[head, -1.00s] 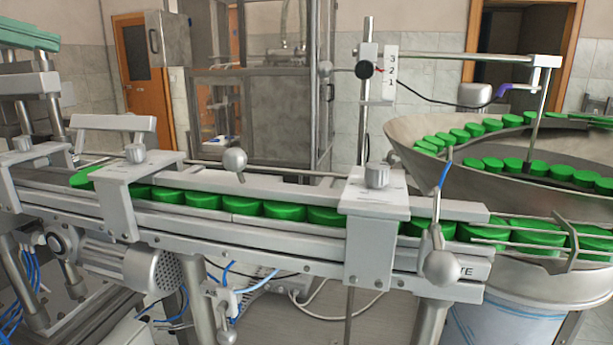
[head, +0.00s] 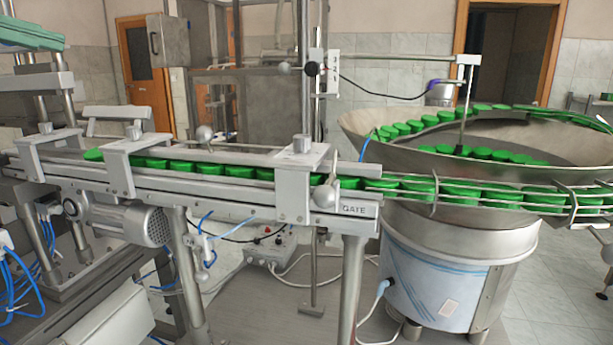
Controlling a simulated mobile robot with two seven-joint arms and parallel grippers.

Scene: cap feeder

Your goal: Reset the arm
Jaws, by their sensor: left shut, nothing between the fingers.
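The cap feeder fills the middle of the head view. Its conveyor (head: 210,186) runs from the left side to the right, with a row of green caps (head: 240,171) on it. The steel feeder bowl (head: 372,130) on the right holds more green caps around its inside. I see neither of my grippers in this view, and I make out no fingers near the conveyor or the bowl.
A motor (head: 128,222) hangs under the conveyor's left part. A control box (head: 272,250) with cables lies on the floor below. A steel cabinet (head: 270,108) and an orange door (head: 148,75) stand behind. Open floor shows at the lower right.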

